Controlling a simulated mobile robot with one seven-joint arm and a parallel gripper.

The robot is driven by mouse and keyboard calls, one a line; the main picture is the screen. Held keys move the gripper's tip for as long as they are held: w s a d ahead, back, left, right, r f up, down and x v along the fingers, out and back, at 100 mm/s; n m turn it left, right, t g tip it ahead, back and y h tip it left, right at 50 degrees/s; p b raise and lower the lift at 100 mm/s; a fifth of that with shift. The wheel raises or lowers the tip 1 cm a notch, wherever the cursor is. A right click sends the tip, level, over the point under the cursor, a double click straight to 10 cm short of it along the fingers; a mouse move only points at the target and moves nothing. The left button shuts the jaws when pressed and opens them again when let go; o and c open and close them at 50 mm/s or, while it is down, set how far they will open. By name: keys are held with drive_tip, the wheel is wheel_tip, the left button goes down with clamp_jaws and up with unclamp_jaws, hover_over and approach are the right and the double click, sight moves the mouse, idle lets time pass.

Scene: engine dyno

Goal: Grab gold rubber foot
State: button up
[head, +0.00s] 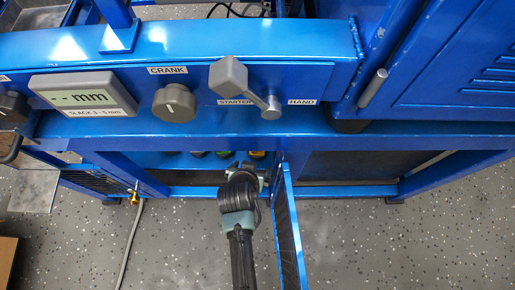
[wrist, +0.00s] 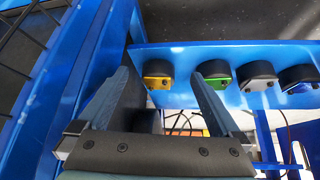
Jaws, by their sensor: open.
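The gold rubber foot (wrist: 158,74), a dark block with a gold band, is on a blue rail in the wrist view. It also shows at the rail under the console in the head view (head: 258,155). My gripper (wrist: 160,84) is open, its two fingertips on either side of the gold foot in the picture. I cannot tell whether they touch it. In the head view my gripper (head: 246,170) reaches under the bench, mostly hidden by my own wrist.
A green-banded foot (wrist: 214,74) and a grey one (wrist: 258,76) sit to the right of the gold foot. A blue panel (head: 289,230) stands out close to the right of my arm.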

sight(255, 153)
drive_tip(key=w, duration=0.2)
drive_tip(key=w+d+b, duration=0.1)
drive_tip(key=w, duration=0.1)
drive_tip(key=shift+w, duration=0.35)
drive_tip(key=b+x, duration=0.4)
drive_tip(key=x, duration=0.1)
drive_tip(key=shift+w, duration=0.3)
drive_tip(key=c, duration=1.4)
drive_tip(key=shift+c, duration=0.2)
drive_tip(key=shift+r, duration=0.15)
